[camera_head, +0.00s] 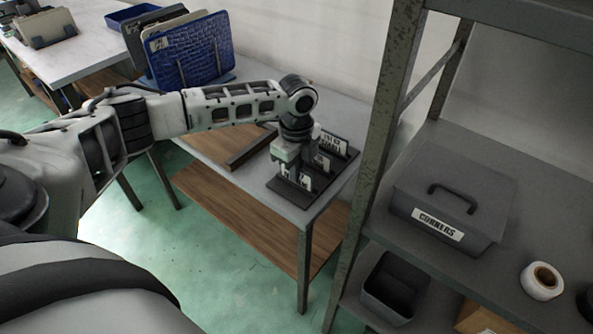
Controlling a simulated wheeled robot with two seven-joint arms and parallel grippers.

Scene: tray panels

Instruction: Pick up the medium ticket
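A black stepped stand (277,189) sits near the right end of the grey table. White tickets with black print stand upright in its rows. The back ticket (331,142) looks largest. A middle-row ticket (322,163), apparently the medium one, is partly hidden by my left gripper. A front-row ticket (304,181) shows just below the gripper. My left gripper (289,168) points down over the left part of the stand. Its fingertips are too small and hidden to tell whether they are open or touch a ticket. My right gripper is not in view.
Blue and dark panels (190,52) stand in a rack at the table's far end. A metal shelf post (386,110) rises close on the right. The shelf holds a grey lidded box (455,190) and a tape roll (542,280).

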